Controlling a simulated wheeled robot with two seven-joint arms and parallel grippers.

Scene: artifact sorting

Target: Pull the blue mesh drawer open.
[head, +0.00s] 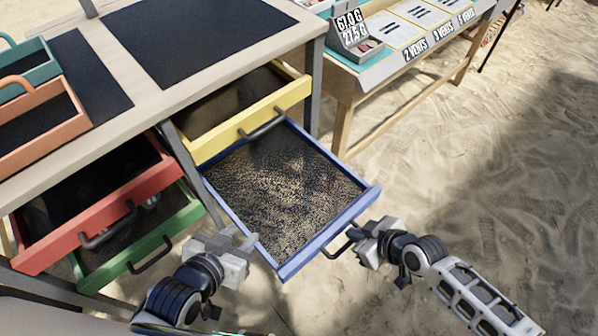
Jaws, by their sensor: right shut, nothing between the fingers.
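The blue mesh drawer (328,232) is pulled well out below the yellow drawer, and its mesh floor shows. Its dark handle (338,246) is on the front, at the lower right. My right gripper (363,242) is shut and empty, right beside the handle's right end; I cannot tell whether they touch. My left gripper (238,256) is in front of the blue drawer's left side, near its lower left corner. I cannot tell whether its fingers are open or shut.
The yellow drawer (255,108) is partly open above the blue one. A red drawer (90,222) and a green drawer (140,240) stand open at the left. Orange (40,140) and teal trays sit on the table (150,100).

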